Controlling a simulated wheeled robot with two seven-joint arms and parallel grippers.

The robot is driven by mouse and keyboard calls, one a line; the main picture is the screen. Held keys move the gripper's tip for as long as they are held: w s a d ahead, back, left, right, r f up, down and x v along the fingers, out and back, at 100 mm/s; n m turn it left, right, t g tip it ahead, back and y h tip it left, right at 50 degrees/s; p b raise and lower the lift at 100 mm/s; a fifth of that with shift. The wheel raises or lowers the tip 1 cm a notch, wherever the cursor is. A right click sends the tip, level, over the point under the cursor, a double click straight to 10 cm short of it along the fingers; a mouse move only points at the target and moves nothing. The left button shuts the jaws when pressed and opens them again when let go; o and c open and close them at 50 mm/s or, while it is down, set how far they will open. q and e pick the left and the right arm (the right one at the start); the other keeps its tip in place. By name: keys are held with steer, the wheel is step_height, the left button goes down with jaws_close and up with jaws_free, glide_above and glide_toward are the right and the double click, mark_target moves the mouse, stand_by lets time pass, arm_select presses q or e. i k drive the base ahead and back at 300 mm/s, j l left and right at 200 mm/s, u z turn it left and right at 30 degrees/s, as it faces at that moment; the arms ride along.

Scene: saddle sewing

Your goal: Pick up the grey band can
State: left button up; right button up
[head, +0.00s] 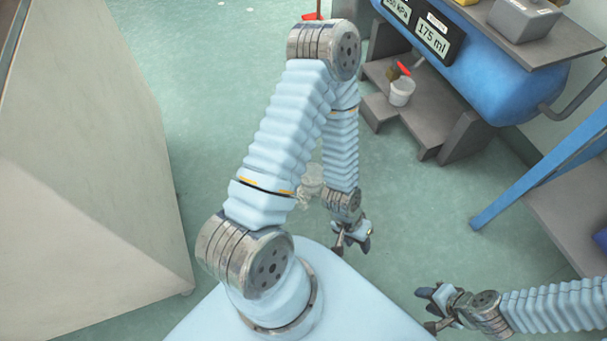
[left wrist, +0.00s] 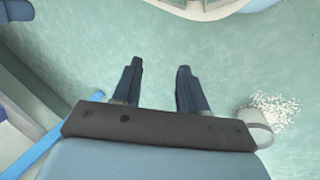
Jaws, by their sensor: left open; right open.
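My left gripper (head: 351,246) points down beside the front edge of my pale blue base. In the left wrist view the left gripper (left wrist: 159,66) is open, with only bare floor between its fingers. A pale container with a greyish rim (left wrist: 257,127) and white bits at it shows at the right there, partly hidden by the gripper's mount. A pale, blurred shape (head: 309,184) shows on the floor behind my left arm. I cannot tell for sure whether either is the grey band can. My right gripper (head: 430,309) is open and empty at the lower right.
A white tub (head: 402,92) stands on a grey step (head: 425,110) below a blue tank (head: 500,80) with display panels. A large beige block (head: 90,180) fills the left. A blue-framed stand (head: 545,180) is at the right. The green floor between is mostly clear.

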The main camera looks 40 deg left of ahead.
mark_target(312, 182)
steer(key=u, duration=1.4)
steer(key=i+l+z, duration=0.15)
steer(key=i+z, duration=0.2)
steer(key=i, duration=0.1)
